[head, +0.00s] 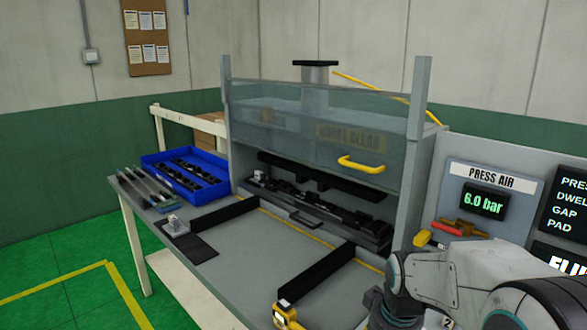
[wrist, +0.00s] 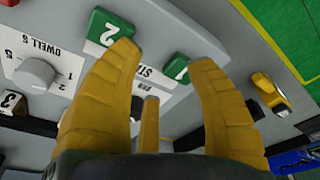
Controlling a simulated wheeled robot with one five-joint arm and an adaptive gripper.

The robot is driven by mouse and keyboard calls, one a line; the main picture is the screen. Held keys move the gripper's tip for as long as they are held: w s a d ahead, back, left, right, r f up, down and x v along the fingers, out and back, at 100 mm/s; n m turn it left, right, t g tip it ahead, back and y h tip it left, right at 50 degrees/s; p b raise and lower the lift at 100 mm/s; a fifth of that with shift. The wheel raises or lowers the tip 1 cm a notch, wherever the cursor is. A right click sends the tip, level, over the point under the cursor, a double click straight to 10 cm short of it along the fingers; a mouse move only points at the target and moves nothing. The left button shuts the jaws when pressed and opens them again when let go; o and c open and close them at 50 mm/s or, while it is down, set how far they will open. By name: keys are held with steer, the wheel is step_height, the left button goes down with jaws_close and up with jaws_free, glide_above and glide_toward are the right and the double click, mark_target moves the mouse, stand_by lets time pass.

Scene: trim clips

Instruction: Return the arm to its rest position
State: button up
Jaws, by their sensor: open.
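My gripper (wrist: 163,55) fills the lower part of the wrist view, with its yellow fingers spread and nothing between them. It is over a grey control panel (wrist: 185,30) that has a green button marked 2 (wrist: 108,27) and another green button (wrist: 175,68) close to the fingers. I cannot tell whether a finger touches either button. My white and grey arm (head: 450,275) is at the lower right of the head view. The gripper itself cannot be made out there.
A press with a clear guard (head: 290,130) and yellow handle (head: 362,164) stands on the bench. Black trim (head: 330,210) lies inside it. A blue bin (head: 163,181) is at left. A yellow device (head: 287,316) sits at the front edge. A dial (wrist: 34,74) is on the panel.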

steer(key=s+r, duration=0.2)
steer(key=s, duration=0.7)
steer(key=s+r+t, duration=0.1)
steer(key=s+r, duration=0.2)
steer(key=s, duration=0.6)
steer(key=shift+s+r+m, duration=0.2)
steer(key=shift+r+m, duration=0.05)
steer(key=shift+m, duration=0.15)
steer(key=shift+c, duration=0.3)
stand_by(0.6)
